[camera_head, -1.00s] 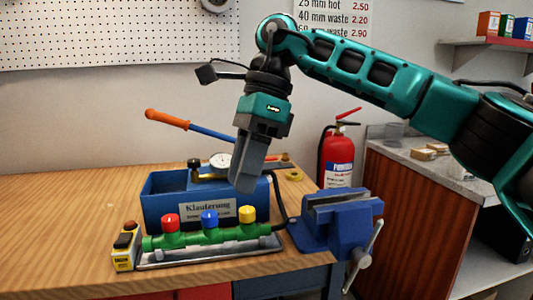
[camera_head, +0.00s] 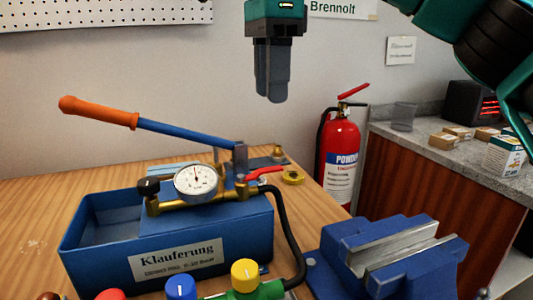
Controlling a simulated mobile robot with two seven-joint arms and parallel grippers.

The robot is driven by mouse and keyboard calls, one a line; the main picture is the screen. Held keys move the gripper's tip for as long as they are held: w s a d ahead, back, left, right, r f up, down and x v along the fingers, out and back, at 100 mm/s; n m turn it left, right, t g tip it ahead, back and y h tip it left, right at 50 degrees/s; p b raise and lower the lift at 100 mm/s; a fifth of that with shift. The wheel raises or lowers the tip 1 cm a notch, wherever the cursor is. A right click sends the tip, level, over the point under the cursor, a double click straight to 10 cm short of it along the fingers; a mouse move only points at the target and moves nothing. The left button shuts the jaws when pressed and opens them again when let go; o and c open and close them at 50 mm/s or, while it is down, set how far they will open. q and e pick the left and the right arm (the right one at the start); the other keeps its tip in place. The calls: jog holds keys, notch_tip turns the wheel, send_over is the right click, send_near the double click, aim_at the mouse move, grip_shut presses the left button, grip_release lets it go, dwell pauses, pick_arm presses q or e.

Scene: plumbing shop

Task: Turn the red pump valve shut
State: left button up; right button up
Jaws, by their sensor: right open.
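The blue test pump (camera_head: 165,240) stands on the wooden bench, with a label reading Klauferung on its front. Its brass fitting carries a round gauge (camera_head: 196,182), a black knob (camera_head: 148,187) and a small red valve lever (camera_head: 264,172) at the right end. The lever points to the right and slightly up. My right gripper (camera_head: 274,97) hangs with its fingers down, well above the lever in the picture and apart from it. It is open and empty; the fingers overlap from this angle. My left gripper is out of view.
The pump's orange-ended handle (camera_head: 98,111) slants up to the left. A black hose (camera_head: 290,235) curves down beside the pump. A blue vise (camera_head: 385,255) stands at right, a fire extinguisher (camera_head: 339,150) behind. Red, blue and yellow (camera_head: 245,275) valve caps line the bottom edge.

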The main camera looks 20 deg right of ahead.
aim_at(271, 168)
notch_tip(271, 168, down, 12)
jog(key=b, duration=0.4)
jog(key=shift+r, duration=0.1)
jog(key=shift+c, duration=0.5)
grip_shut()
